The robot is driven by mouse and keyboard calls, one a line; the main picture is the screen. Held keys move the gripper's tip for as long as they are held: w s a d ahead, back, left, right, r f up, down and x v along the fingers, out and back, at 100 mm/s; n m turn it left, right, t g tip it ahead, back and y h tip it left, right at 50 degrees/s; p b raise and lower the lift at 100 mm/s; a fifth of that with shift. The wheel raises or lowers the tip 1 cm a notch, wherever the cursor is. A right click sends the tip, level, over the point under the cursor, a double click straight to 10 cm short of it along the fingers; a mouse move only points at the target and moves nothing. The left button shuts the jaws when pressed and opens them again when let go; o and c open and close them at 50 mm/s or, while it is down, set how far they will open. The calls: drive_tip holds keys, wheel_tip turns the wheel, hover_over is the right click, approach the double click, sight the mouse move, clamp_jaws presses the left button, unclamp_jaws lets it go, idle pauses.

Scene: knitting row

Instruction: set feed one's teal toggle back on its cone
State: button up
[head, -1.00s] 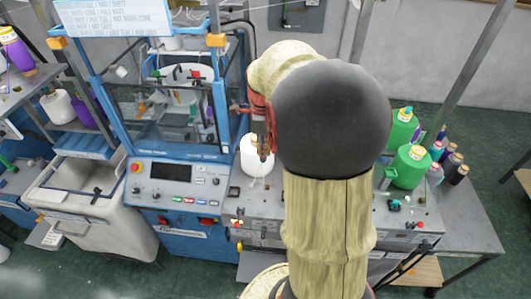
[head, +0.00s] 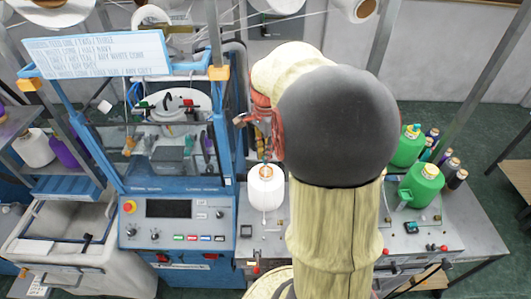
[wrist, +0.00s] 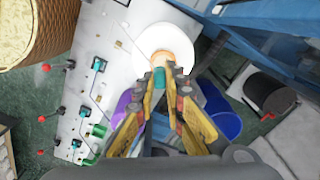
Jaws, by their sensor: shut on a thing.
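A white yarn cone (head: 266,190) with an orange-tan top stands upright on the grey bench beside the blue machine. It also shows in the wrist view (wrist: 166,36), just beyond my fingertips. My gripper (head: 264,154) points down just above the cone's top in the head view. In the wrist view my gripper (wrist: 163,78) is shut on a small teal piece (wrist: 157,79), the toggle, mostly covered by the fingers. Whether the toggle touches the cone I cannot tell. My arm hides part of the bench.
Small teal fittings (wrist: 98,65) and red-knobbed levers (wrist: 45,67) sit along the bench. Green cones (head: 420,183) and smaller bottles stand to the right. The blue machine frame (head: 227,150) rises close on the left of my gripper.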

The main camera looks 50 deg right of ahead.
sight(266, 172)
drive_tip(key=shift+f, duration=0.4)
drive_tip(key=shift+f+b, duration=1.45)
drive_tip(key=shift+f, duration=0.55)
drive_tip(key=shift+f, duration=0.15)
drive_tip(key=shift+a+f, duration=0.1)
drive_tip(key=shift+f, duration=0.1)
drive_tip(key=shift+c, duration=0.2)
drive_tip(key=o, duration=0.8)
drive_tip(key=shift+r, duration=0.1)
wheel_tip(266, 172, up, 12)
drive_tip(key=shift+f, duration=0.1)
